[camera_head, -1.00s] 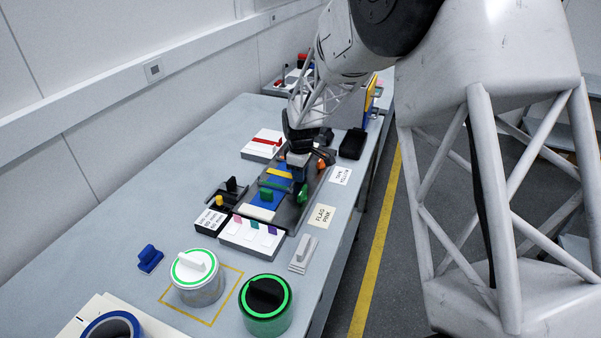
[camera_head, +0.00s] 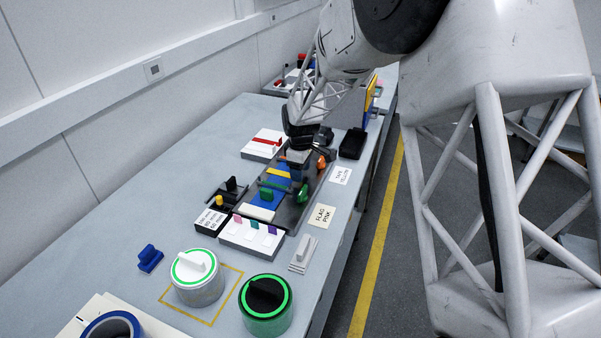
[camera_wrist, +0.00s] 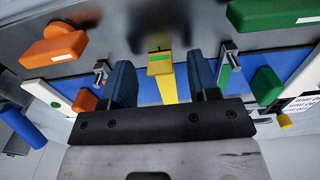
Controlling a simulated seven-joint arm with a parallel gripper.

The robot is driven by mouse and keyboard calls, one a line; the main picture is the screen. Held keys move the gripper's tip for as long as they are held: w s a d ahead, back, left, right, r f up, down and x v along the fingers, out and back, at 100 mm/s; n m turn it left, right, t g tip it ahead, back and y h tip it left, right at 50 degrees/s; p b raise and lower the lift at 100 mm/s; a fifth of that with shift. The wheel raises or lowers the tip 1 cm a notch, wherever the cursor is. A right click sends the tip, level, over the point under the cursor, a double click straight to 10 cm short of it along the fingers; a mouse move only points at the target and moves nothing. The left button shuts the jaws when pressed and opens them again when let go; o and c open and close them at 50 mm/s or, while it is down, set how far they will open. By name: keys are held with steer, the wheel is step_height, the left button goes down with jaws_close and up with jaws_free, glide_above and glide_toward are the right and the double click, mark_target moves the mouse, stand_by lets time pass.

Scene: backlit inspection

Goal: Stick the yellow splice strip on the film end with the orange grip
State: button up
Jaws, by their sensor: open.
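The yellow splice strip shows in the wrist view (camera_wrist: 170,88) across the blue film (camera_wrist: 148,84), and in the head view (camera_head: 279,173). At its far end is a raised yellow tab with a green mark. My gripper (camera_wrist: 161,66) is open and empty, its two dark blue fingers apart on either side of the strip; it also shows in the head view (camera_head: 299,158). Two orange grips, the upper (camera_wrist: 54,47) and the lower (camera_wrist: 85,101), are at the left in the wrist view. Whether the fingers touch anything cannot be told.
Green grips (camera_wrist: 266,86) are at the right of the wrist view. In the head view a white holder with coloured tabs (camera_head: 250,236), a black box (camera_head: 352,144), two round canisters, the nearer black-topped (camera_head: 264,300), and label cards (camera_head: 321,215) surround the tray (camera_head: 292,213).

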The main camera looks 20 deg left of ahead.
steer(key=shift+r, duration=3.3)
steer(key=s+d+r+m, duration=0.3)
steer(key=s+d+r, duration=0.15)
steer(key=d, duration=0.55)
steer(key=s+d+r+m+t, duration=0.1)
steer(key=s+d+r+m, duration=0.4)
steer(key=d, duration=0.6)
steer(key=s+d+r+m, duration=0.1)
steer(key=s+d+r, duration=0.4)
steer(key=d, duration=0.5)
steer(key=s+d+m, duration=0.4)
steer(key=s+d, duration=0.4)
steer(key=s, duration=0.4)
steer(key=s+d+m+t, duration=0.1)
steer(key=s+d+m, duration=0.4)
steer(key=s+d, duration=0.4)
steer(key=s, duration=0.3)
steer(key=shift+d+t, duration=0.3)
